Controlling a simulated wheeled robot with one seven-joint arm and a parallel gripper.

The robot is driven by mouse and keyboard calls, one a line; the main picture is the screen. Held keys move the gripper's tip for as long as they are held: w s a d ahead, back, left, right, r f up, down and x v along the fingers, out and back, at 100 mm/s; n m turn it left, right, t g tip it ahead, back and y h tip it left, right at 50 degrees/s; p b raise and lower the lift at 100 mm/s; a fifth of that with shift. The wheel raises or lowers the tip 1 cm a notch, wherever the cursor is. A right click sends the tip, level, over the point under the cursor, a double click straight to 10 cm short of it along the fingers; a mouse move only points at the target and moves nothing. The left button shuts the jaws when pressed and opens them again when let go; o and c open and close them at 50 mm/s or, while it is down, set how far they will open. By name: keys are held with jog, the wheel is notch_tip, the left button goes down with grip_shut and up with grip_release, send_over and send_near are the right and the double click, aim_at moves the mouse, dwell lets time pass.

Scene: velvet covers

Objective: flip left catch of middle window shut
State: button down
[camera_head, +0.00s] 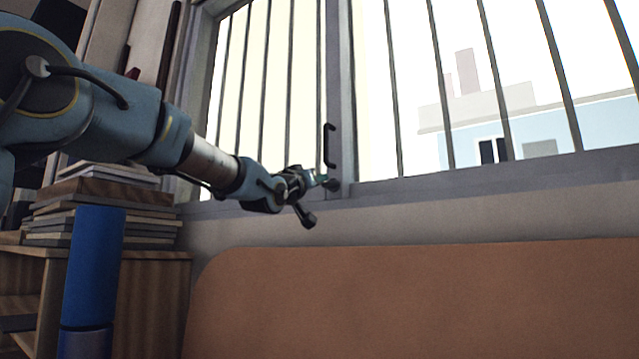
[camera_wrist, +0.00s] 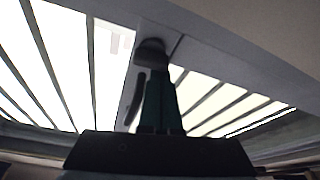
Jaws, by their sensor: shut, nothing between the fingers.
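The window (camera_head: 337,100) has a grey frame with an upright post between two barred panes. A dark rounded catch (camera_head: 332,185) sits low on that post, just above the sill. In the wrist view the catch (camera_wrist: 151,50) shows as a dark knob just beyond the fingertips. My gripper (camera_head: 320,179) reaches in from the left, its tips at or very near the catch; I cannot tell whether they touch. In the wrist view my gripper (camera_wrist: 158,80) has its dark fingers together with nothing between them. The fingers hide part of the post and perhaps part of the catch.
A black pull handle (camera_head: 329,145) stands upright on the post just above the catch; it also shows in the wrist view (camera_wrist: 134,98). A brown padded back (camera_head: 420,300) lies below the sill. Stacked books (camera_head: 105,190) top a wooden shelf (camera_head: 155,290) at left.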

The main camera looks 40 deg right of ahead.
jog(key=shift+f+n+t+b, duration=0.3)
jog(key=shift+n+b, duration=0.1)
jog(key=shift+n, duration=0.4)
jog(key=shift+n+t+y+b, duration=0.5)
jog(key=shift+n, duration=0.8)
jog(key=shift+f+n, duration=0.1)
jog(key=shift+n, duration=0.4)
jog(key=shift+n+t+y, duration=0.4)
jog(key=shift+n, duration=0.5)
jog(key=shift+f+n+t+y+p, duration=0.15)
jog(key=shift+n+y+p, duration=0.2)
jog(key=shift+n, duration=0.45)
jog(key=shift+n+t+y+p, duration=0.2)
jog(key=shift+n+p, duration=0.25)
jog(key=shift+n, duration=0.35)
jog(key=shift+f+n+y+p, duration=0.25)
jog(key=shift+n+y+p, duration=0.3)
jog(key=shift+n+p, duration=0.7)
jog(key=shift+f+n, duration=0.2)
jog(key=shift+n, duration=0.85)
jog(key=shift+s+f+p, duration=0.1)
jog(key=shift+p, duration=0.2)
